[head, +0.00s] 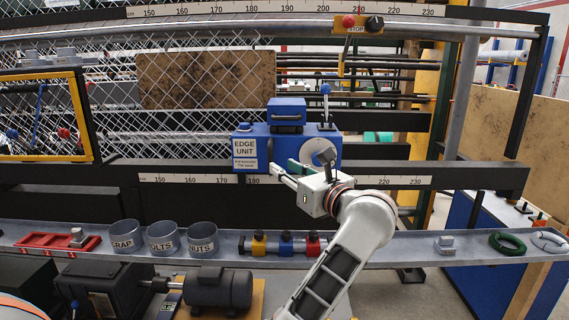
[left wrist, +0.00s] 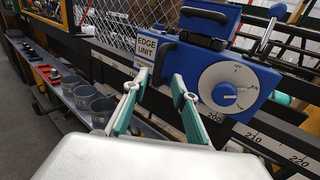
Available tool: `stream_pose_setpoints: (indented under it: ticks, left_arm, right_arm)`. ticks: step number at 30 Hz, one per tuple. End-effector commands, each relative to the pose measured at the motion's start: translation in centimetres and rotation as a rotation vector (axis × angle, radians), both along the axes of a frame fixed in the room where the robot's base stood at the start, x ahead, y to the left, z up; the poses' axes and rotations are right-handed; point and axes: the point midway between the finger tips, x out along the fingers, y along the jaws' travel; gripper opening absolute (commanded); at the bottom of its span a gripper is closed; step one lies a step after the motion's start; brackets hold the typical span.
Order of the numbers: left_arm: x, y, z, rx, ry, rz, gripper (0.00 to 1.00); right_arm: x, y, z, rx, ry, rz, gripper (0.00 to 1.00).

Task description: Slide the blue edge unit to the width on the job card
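My left gripper (head: 284,169) is in front of the unit's lower middle. No readable job card shows. My right gripper is out of view.
A grey shelf (head: 400,257) below holds a red tray (head: 58,242), several grey cups including the nuts cup (head: 202,238), coloured blocks (head: 286,243) and a green ring (head: 507,243). A stop box with a red button (head: 349,21) hangs above. A yellow-framed panel (head: 88,115) stands left.

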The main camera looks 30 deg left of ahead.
Motion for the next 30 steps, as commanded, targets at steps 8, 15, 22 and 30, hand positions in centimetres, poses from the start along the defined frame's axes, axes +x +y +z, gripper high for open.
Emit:
stream_pose_setpoints:
  ticks: [8,15,22,30]
  left_arm:
    - [1.7,4.0,0.0,0.007,0.002,0.006,0.27]
    - [2.7,6.2,0.0,0.007,0.002,0.004,0.27]
    - [2.9,6.6,0.1,0.005,0.002,0.004,0.27]
    - [2.9,6.6,0.1,0.005,0.002,0.004,0.00]
  right_arm:
    - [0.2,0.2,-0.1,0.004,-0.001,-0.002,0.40]
    - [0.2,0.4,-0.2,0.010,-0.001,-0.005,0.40]
    - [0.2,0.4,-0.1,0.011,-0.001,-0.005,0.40]
    - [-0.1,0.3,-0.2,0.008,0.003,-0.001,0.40]
